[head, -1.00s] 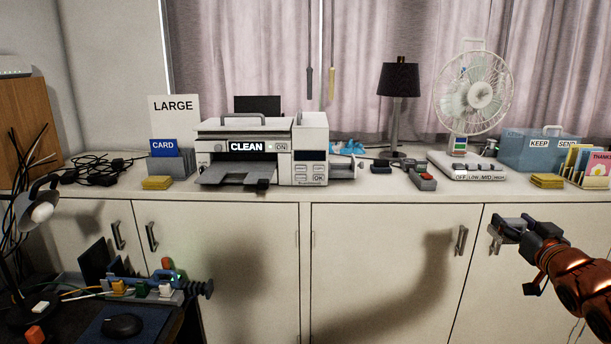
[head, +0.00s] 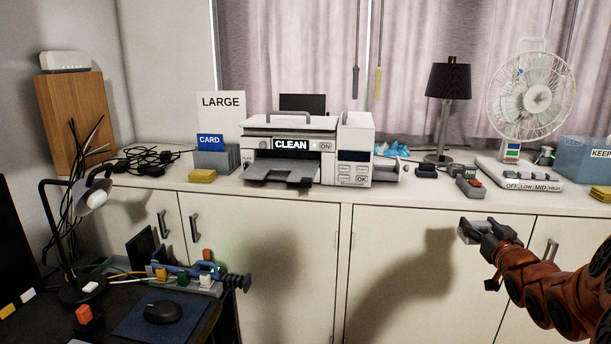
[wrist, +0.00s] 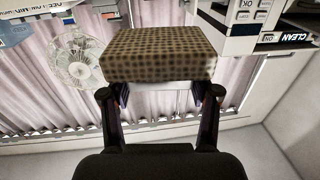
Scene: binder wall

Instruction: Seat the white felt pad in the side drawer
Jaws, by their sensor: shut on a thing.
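My gripper (head: 480,229) is shut on a small flat block, which I take to be the felt pad (head: 465,234). In the wrist view the pad (wrist: 158,52) looks tan with dark dots and sits between both fingertips. My gripper is in front of the cabinet doors, below the counter top, right of the printer. The side drawer (head: 387,170) sticks out at the right side of the printer (head: 300,150) on the counter. The pad is apart from it. The inside of the drawer is not clear.
The counter (head: 425,192) also holds a remote-like device (head: 468,182), a lamp (head: 447,90), a fan (head: 535,95) and yellow pads (head: 202,176). Cabinet handles stick out below. A dark desk (head: 125,335) with tools stands at lower left.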

